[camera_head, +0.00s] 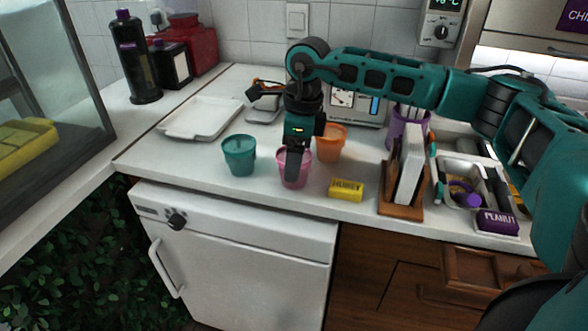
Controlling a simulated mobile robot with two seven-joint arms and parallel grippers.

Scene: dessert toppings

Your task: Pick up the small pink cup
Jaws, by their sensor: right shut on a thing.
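The small pink cup (304,176) stands on the white counter, between a teal cup (239,156) on its left and an orange cup (331,144) behind it to the right. My right gripper (293,172) points down at the pink cup and is shut on it. The gripper hides the middle of the cup. I cannot tell whether the cup's base touches the counter. My left gripper is not in view.
A yellow labelled block (346,189) lies right of the pink cup. A wooden holder (402,201) with white slabs stands farther right. A white tray (200,118) lies at the back left. The counter's front edge is close in front of the cups.

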